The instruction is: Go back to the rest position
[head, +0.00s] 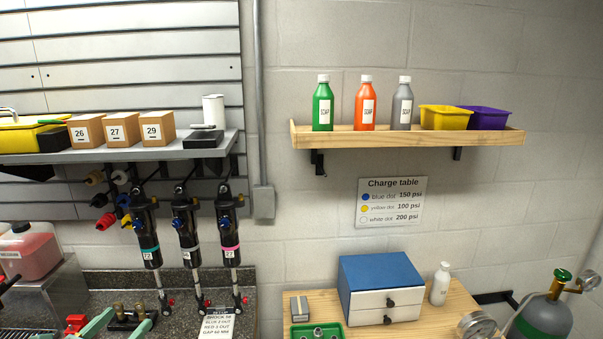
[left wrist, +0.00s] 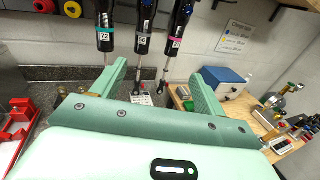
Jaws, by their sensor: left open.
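My left gripper (head: 120,326) shows at the bottom left edge of the head view, with two green fingers spread apart. In the left wrist view the left gripper (left wrist: 158,74) is open with nothing between its fingers. It is low over the dark speckled counter, in front of the hanging black shocks (head: 186,230). The shocks also show beyond the fingers in the left wrist view (left wrist: 144,25). The rest of the left arm is cut off by the frame. My right gripper is not in either view.
A printed card (head: 217,328) lies on the counter. A wooden bench (head: 400,325) to the right holds a blue-topped drawer box (head: 381,285) and a green tray (head: 317,332). A pink-liquid jug (head: 29,252) stands at left. A gas cylinder (head: 541,318) stands at far right.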

